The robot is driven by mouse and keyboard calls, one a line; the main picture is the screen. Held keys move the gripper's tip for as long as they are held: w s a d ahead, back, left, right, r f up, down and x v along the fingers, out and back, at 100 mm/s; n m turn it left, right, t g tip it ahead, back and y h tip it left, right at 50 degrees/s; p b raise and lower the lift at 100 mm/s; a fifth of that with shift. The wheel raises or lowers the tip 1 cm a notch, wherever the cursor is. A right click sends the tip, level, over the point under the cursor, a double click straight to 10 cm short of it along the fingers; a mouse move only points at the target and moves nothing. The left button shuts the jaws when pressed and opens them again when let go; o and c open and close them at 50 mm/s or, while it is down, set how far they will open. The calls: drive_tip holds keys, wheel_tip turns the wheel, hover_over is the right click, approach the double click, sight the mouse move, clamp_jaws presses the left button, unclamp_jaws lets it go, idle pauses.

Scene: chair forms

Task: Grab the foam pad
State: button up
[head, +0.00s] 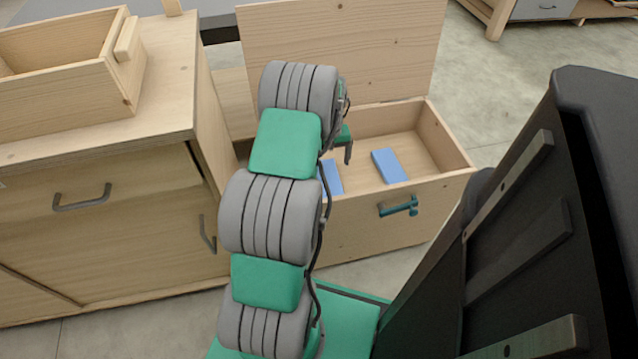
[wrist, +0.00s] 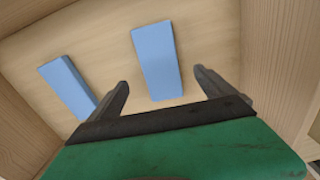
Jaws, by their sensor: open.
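Two blue foam pads lie flat and apart on the floor of an open wooden chest (head: 345,228). In the head view one pad (head: 389,166) is in clear sight, and the other pad (head: 332,177) is partly hidden behind my arm. The wrist view shows one pad (wrist: 157,60) in line with the gap between my fingers, and the other pad (wrist: 68,86) to the left, its lower end by the left finger. My gripper (wrist: 160,78) is open and empty, pointing down into the chest. In the head view my gripper (head: 347,151) is mostly hidden by my arm.
The chest's lid (head: 340,40) stands open at the back, and its front wall has a teal handle (head: 398,206). A wooden cabinet (head: 110,235) stands close on the left with an open wooden box (head: 70,75) on top. Chest walls surround my gripper.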

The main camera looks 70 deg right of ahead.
sight(328, 178)
wheel_tip(328, 178, down, 8)
drive_tip(key=b, duration=0.2)
drive_tip(key=shift+b, duration=0.4)
drive_tip(key=shift+s+r, duration=0.1)
drive_tip(key=shift+r, duration=0.05)
drive_tip(key=c, duration=1.4)
